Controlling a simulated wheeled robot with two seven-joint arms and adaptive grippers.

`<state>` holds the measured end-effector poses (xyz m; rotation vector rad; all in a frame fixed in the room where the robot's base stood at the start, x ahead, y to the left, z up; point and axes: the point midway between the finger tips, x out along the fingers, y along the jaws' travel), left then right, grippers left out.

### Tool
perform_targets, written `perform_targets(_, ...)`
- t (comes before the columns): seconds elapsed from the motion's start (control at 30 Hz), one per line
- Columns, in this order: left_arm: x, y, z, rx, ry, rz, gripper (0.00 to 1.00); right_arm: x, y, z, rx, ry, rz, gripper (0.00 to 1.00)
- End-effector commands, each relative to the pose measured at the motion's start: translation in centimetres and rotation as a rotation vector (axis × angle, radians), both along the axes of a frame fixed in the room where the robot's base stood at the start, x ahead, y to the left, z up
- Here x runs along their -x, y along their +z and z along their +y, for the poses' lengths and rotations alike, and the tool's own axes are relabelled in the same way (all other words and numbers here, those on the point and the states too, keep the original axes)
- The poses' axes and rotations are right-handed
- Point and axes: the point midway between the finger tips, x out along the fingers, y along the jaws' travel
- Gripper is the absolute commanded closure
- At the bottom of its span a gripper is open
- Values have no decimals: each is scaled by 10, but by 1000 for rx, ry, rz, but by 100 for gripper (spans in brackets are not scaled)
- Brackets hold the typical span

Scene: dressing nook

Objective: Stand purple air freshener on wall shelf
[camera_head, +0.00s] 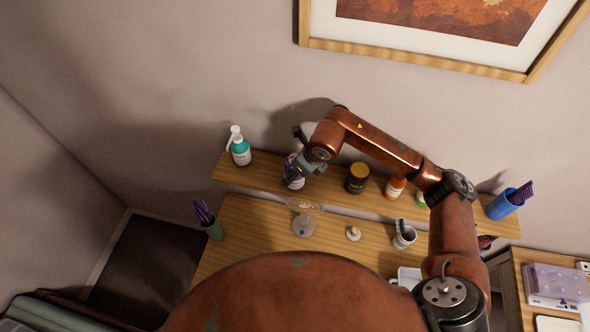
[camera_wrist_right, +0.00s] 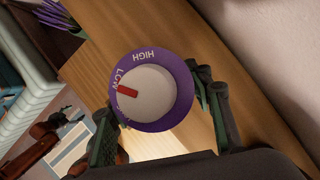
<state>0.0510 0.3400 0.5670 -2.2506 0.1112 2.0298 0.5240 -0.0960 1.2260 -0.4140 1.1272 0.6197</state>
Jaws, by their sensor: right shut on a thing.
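The purple air freshener (camera_wrist_right: 181,82) has a purple ring with "HIGH" and "LOW" on it and a pale dial with a red mark. In the wrist view it sits between the two fingers of my right gripper (camera_wrist_right: 157,112), which is shut on it. In the head view my right gripper (camera_head: 302,166) holds the air freshener (camera_head: 295,183), partly hidden, upright over the wooden wall shelf (camera_head: 265,180). I cannot tell if its base touches the shelf. My left gripper is not in view.
On the shelf, a teal pump bottle (camera_head: 240,152) stands to the left; a dark jar (camera_head: 357,178), an orange bottle (camera_head: 395,188) and a blue cup (camera_head: 499,206) stand to the right. Below, a table (camera_head: 255,235) holds a glass dish (camera_head: 304,222) and a mug (camera_head: 404,236).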

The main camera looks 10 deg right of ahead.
Motion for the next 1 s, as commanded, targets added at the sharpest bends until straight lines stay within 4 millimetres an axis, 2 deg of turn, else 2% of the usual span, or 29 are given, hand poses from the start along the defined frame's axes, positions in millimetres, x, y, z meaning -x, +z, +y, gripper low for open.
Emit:
perform_targets(0.2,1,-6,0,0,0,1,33,0,-4,0,0,1,-1,82)
perform_targets(0.23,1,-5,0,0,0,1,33,0,-3,0,0,0,0,52)
perform_targets(0.47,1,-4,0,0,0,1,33,0,-2,0,0,0,0,36)
perform_targets(0.83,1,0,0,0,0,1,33,0,1,0,-1,0,1,36)
perform_targets(1.0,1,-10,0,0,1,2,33,6,22,-6,0,2,-5,36)
